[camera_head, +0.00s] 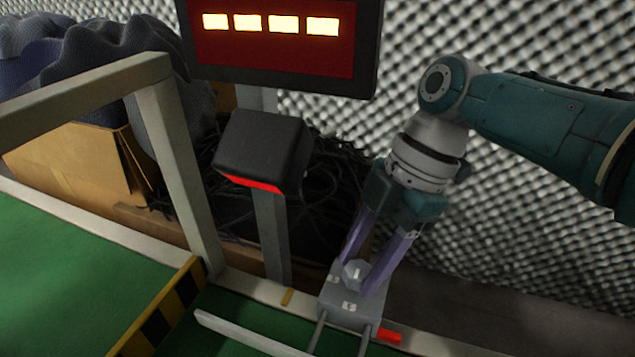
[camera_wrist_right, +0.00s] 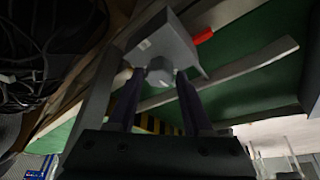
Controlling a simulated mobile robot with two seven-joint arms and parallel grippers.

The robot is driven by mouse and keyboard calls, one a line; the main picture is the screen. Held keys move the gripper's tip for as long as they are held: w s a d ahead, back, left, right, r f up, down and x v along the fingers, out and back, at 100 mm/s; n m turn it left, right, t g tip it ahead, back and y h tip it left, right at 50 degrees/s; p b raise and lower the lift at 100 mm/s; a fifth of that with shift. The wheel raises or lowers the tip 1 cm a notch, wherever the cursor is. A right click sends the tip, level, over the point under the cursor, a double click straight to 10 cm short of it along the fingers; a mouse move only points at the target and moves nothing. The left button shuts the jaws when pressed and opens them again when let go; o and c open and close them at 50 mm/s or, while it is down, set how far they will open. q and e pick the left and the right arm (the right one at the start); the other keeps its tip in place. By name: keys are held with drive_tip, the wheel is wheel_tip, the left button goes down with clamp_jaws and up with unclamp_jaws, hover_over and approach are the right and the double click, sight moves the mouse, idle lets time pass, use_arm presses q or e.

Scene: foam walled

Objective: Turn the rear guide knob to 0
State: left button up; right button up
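The rear guide knob (camera_head: 353,272) is a small, pale grey, faceted knob on top of a grey block (camera_head: 350,312) at the table's far edge. Small white marks show on the block; I cannot read them. My right gripper (camera_head: 359,278) reaches down from the upper right, its two purple fingers on either side of the knob. In the right wrist view the knob (camera_wrist_right: 160,76) sits between the fingertips (camera_wrist_right: 160,78), with narrow gaps seeming to show. The gripper looks open around it; I cannot tell whether either finger touches. My left gripper is in no view.
Two rods and a pale fence bar (camera_head: 245,333) run near the block. A red tab (camera_head: 389,337) sticks out at its right. A black box (camera_head: 263,151) on a post and a lit red display (camera_head: 272,38) stand behind. A grey frame (camera_head: 175,165) and striped barrier (camera_head: 160,312) are left.

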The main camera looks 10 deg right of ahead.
clamp_jaws()
idle(0.3)
